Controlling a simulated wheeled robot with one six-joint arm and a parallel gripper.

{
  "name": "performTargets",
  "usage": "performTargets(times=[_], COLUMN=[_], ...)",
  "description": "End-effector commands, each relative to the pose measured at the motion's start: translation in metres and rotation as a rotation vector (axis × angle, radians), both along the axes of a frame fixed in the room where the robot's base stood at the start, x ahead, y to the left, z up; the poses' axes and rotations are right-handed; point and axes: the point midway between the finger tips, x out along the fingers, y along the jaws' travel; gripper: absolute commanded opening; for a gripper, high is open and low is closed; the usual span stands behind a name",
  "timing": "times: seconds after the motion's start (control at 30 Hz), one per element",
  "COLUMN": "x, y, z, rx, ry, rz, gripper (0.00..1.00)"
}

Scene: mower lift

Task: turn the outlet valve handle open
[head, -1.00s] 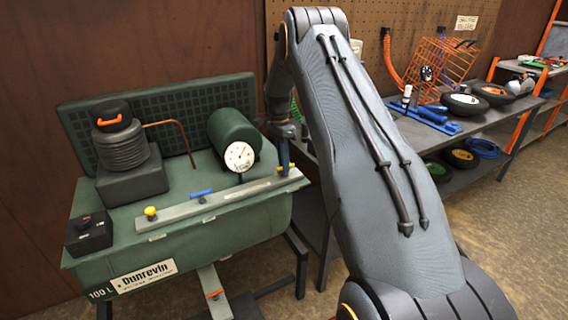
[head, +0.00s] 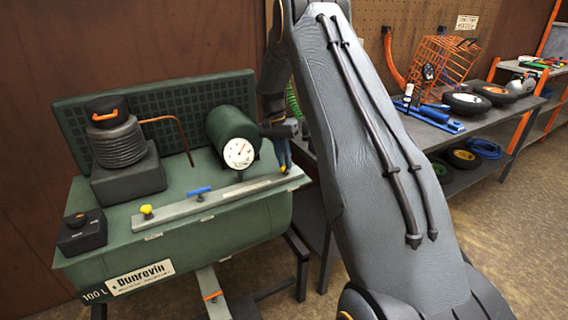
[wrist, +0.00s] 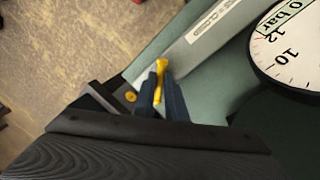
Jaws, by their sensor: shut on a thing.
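A yellow valve handle (wrist: 161,68) stands at the right end of a grey rail on the green tank unit; its top also shows in the head view (head: 284,169). My gripper (head: 283,158) is over that end of the rail. In the wrist view its two dark fingers (wrist: 161,92) are shut on the yellow handle, one on each side. The handle's lower part is partly hidden between them. Lettering on the rail (wrist: 207,33) is too blurred to read surely. A second yellow handle (head: 146,211) and a blue handle (head: 199,191) sit further left on the rail.
A round white gauge (head: 238,153) stands close behind the rail, near my gripper. A green cylinder (head: 228,124), ribbed black bellows (head: 118,145) and a black box (head: 82,232) stand on the tank. A workbench (head: 475,122) with wheels and tools is at the right.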

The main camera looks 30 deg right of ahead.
Motion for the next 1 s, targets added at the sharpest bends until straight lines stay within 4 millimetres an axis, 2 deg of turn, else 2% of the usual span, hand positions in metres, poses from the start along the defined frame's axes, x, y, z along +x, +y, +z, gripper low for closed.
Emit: performTargets(times=[0.6, 1.0], x=[-0.0049, -0.0064], y=[-0.0009, -0.0018], z=[0.0002, 0.0001], rx=[0.000, 0.000], ry=[0.004, 0.004], rz=[0.578, 0.847], gripper=[0.00, 0.00])
